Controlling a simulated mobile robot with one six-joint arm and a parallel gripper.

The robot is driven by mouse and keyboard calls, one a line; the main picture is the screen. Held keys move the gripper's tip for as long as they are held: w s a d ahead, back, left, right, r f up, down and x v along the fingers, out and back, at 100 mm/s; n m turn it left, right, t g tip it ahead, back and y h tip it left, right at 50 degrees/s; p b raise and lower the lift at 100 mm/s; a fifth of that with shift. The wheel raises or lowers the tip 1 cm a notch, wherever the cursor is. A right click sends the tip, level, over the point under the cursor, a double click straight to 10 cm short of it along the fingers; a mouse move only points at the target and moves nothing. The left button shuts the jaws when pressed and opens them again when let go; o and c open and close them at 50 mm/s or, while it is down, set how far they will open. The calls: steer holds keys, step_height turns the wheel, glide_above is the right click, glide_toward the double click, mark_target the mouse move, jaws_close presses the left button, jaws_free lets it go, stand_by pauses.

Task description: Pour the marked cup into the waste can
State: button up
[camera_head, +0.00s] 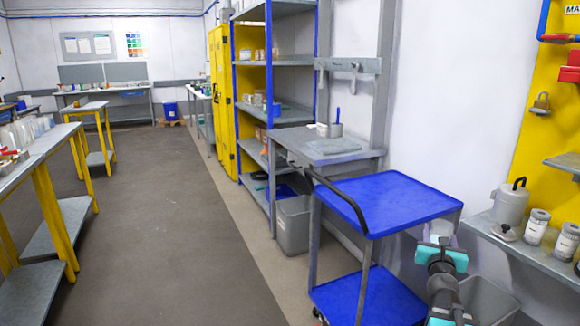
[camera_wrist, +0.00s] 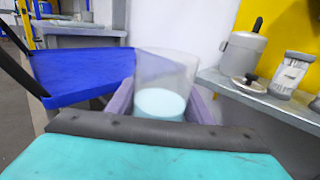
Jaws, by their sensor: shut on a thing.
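A clear cup (camera_wrist: 167,68) with pale blue-white contents stands between the purple fingers of my gripper (camera_wrist: 163,108) in the wrist view. My gripper is shut on it, and the cup looks close to upright. No mark shows on the side I see. In the head view my gripper (camera_head: 440,238) is at the lower right, beside the blue cart; the cup (camera_head: 440,228) is small and pale there. A grey open bin (camera_head: 490,302) stands on the floor just right of and below my arm. Another grey bin (camera_head: 293,228) stands left of the cart. Neither bears a readable label.
The blue cart (camera_head: 390,200) with a black handle is close on the left. A grey wall shelf (camera_head: 550,258) on the right holds a lidded pot (camera_head: 511,205), a loose lid (camera_head: 505,233) and labelled jars (camera_head: 538,227). A grey bench (camera_head: 325,147) stands behind the cart. Open floor lies left.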

steer(key=shift+w+a+f+y, duration=0.1)
steer(key=shift+w+a+y, duration=0.15)
steer(key=shift+a, duration=0.25)
steer(key=a+f+n+y, duration=0.3)
steer(key=a+n+y, duration=0.5)
steer(key=a+y, duration=0.6)
steer(key=s+a+f+n+g+y, duration=0.2)
steer(key=s+a+n+g+y, duration=0.6)
steer(key=a, duration=0.5)
step_height(320, 180, up, 19)
steer(key=s+t+p, duration=0.1)
steer(key=t+p, duration=0.1)
steer(key=p, duration=2.5)
steer(key=shift+s+a+r+m+h, duration=0.15)
steer(key=shift+a+m+h, duration=0.15)
steer(key=shift+h, duration=0.15)
steer(key=shift+f, duration=0.2)
steer(key=shift+f+b, duration=2.35)
steer(key=shift+b, duration=0.25)
steer(key=shift+d, duration=0.15)
